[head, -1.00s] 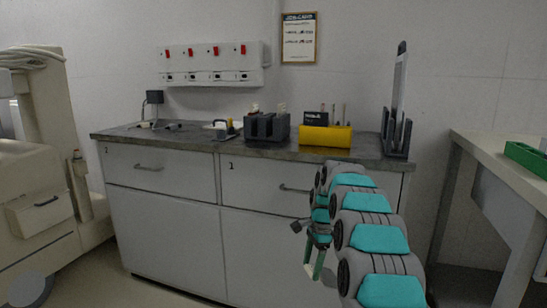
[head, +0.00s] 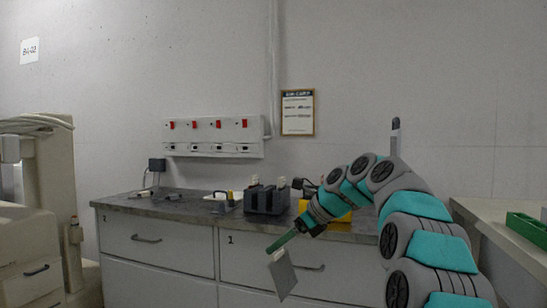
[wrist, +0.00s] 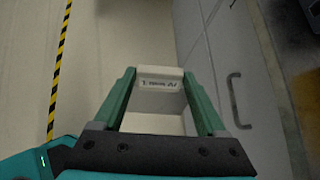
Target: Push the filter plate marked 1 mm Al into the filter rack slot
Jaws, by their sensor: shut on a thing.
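My gripper (head: 272,249) is shut on the filter plate (head: 283,275), a thin pale grey sheet hanging tilted from the green fingers in front of the cabinet drawers. In the wrist view the plate (wrist: 160,102) sits between the fingertips (wrist: 158,76), and its label, reading 1 mm Al, faces the camera. The dark grey slotted block (head: 266,200), which looks like the filter rack, stands on the counter behind and above the plate. Plate and rack are well apart. The rack's slot openings are too small to make out.
The grey counter (head: 185,208) holds small tools at left and a handled item (head: 222,203) left of the rack. A yellow box (head: 342,216) right of the rack is partly hidden by my arm. A side table with a green tray (head: 528,228) stands at right.

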